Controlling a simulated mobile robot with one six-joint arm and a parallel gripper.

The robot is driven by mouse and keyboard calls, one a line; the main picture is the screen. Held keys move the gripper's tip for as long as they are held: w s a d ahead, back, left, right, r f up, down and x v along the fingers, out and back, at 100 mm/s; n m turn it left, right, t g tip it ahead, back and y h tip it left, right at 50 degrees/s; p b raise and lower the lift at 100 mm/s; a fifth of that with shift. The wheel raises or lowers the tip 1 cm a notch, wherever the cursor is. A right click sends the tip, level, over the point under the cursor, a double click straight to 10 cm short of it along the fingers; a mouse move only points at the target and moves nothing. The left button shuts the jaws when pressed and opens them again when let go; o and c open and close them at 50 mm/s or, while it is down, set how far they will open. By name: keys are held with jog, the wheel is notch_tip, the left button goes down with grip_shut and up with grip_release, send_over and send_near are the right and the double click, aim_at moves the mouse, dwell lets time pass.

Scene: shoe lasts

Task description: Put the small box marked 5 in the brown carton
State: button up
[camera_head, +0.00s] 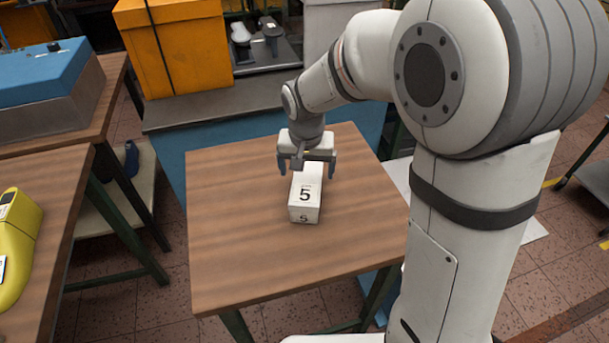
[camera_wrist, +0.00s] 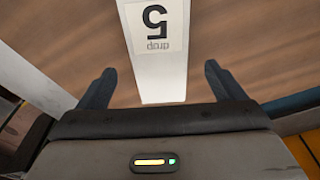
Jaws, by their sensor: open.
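The small white box marked 5 (camera_head: 305,195) stands on the wooden table in the head view. Its label with a black 5 faces up, and another 5 shows on its near side. My gripper (camera_head: 307,170) is just above the far end of the box, with its fingers apart. In the wrist view the box (camera_wrist: 160,80) reaches down between the two open fingertips of my gripper (camera_wrist: 165,80), with a gap on each side. The fingers do not appear to touch it. I cannot make out a brown carton in either view.
The wooden table (camera_head: 240,250) is otherwise bare around the box. An orange box (camera_head: 185,50) stands on a grey-topped bench (camera_head: 215,103) behind it.

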aim_at(307, 188)
jog(key=shift+w+a+f, duration=0.15)
jog(key=shift+a+f, duration=0.05)
jog(key=shift+f, duration=0.25)
jog(key=shift+w+a+f, duration=0.1)
jog(key=shift+a+f, duration=0.05)
jog(key=shift+f, duration=0.25)
jog(key=f, duration=0.4)
jog(key=d+f, duration=0.1)
jog(key=f, duration=0.1)
jog(key=shift+w+f+p, duration=0.2)
jog(key=shift+f+p, duration=0.15)
jog(key=shift+c, duration=0.3)
jog(key=shift+r, duration=0.1)
jog(key=c, duration=1.2)
